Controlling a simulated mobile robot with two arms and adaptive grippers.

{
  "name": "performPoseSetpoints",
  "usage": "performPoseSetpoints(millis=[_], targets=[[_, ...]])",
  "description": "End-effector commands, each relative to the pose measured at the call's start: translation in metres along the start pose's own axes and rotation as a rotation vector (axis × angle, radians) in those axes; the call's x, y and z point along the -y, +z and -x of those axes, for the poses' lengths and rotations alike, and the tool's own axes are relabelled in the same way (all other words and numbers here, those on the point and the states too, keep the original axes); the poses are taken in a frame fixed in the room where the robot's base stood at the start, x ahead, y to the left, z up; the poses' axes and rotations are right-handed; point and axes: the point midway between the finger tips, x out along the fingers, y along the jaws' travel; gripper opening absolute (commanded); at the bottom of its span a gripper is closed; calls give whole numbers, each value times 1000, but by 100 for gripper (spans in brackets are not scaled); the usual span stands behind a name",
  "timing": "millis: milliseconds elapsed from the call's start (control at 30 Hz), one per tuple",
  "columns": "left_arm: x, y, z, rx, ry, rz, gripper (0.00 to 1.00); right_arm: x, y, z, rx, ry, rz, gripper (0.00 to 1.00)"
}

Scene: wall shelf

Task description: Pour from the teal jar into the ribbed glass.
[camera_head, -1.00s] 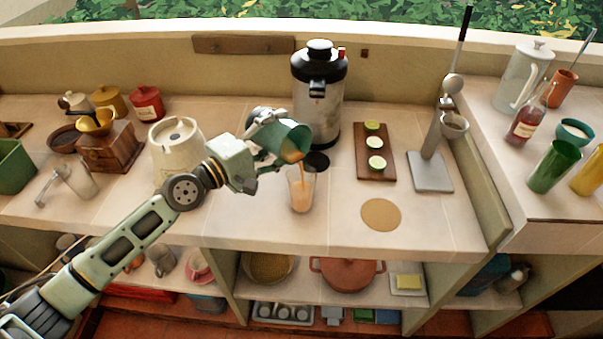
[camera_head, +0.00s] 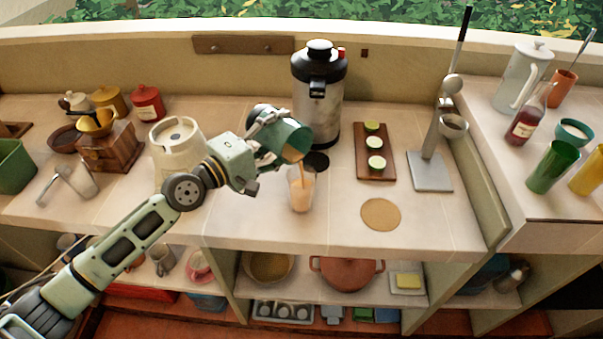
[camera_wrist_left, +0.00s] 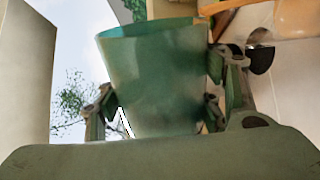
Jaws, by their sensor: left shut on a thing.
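The teal jar (camera_head: 290,137) is held tilted in the air by my left gripper (camera_head: 268,139), its mouth toward the lower right. In the left wrist view the teal jar (camera_wrist_left: 155,75) sits between the fingers of my left gripper (camera_wrist_left: 165,112). An orange stream runs from the jar's mouth down into the ribbed glass (camera_head: 301,190), which stands upright on the counter just below. The glass holds orange liquid; its exact level is hard to tell. My right gripper is not in view.
A juicer urn (camera_head: 319,95) stands behind the jar. A cream canister (camera_head: 177,147) is left of it, near my arm. A board with lime halves (camera_head: 375,168) and a round cork mat (camera_head: 381,214) lie to the right. The counter in front of the glass is clear.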

Motion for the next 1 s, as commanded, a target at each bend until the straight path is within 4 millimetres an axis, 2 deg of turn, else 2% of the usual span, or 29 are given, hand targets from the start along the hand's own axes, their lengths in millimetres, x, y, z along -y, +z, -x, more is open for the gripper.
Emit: performPoseSetpoints(millis=[1000], targets=[[-7,5,0,-1,3,-96,20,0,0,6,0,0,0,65]])
